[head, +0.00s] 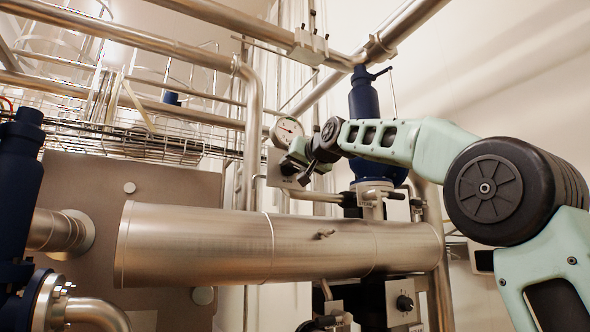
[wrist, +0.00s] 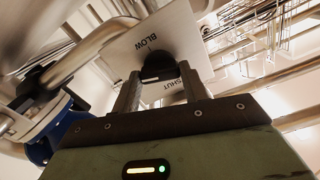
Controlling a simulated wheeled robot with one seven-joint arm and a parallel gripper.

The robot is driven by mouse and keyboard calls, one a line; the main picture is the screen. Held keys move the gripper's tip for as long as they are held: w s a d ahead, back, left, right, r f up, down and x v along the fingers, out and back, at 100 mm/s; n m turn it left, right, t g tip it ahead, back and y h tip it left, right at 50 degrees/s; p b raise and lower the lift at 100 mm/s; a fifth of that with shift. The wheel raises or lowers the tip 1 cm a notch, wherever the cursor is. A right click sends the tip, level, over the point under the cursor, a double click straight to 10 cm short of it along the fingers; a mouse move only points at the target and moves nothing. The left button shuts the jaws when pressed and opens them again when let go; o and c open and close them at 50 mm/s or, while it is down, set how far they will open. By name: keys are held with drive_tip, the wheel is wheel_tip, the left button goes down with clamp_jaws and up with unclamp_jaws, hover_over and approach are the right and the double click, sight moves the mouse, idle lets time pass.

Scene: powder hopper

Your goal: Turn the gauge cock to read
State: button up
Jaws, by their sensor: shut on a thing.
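The round white-faced gauge (head: 287,131) stands at the middle of the head view, just above and left of my gripper (head: 297,160). In the wrist view, the two fingers of my gripper (wrist: 158,78) are closed on the dark handle of the gauge cock (wrist: 154,63). Behind the handle is a pale label plate (wrist: 165,40) with the words BLOW and SHUT. Any other word on the plate is hidden or out of sight. The cock's body is mostly hidden by my gripper, and the gauge reading is too small to tell.
A large horizontal steel cylinder (head: 200,245) runs below my arm. A dark blue valve (head: 363,100) stands behind my forearm, and blue fittings (head: 20,190) are at the left edge. Pipes and a wire cable tray (head: 130,140) fill the upper left. The right wall side is more open.

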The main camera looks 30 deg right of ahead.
drive_tip(key=shift+f+n+b, duration=0.1)
drive_tip(key=shift+n+b, duration=0.2)
drive_tip(key=shift+n, duration=1.2)
drive_tip(key=o, duration=1)
drive_tip(key=shift+s+b, duration=4)
drive_tip(key=shift+s, duration=4.7)
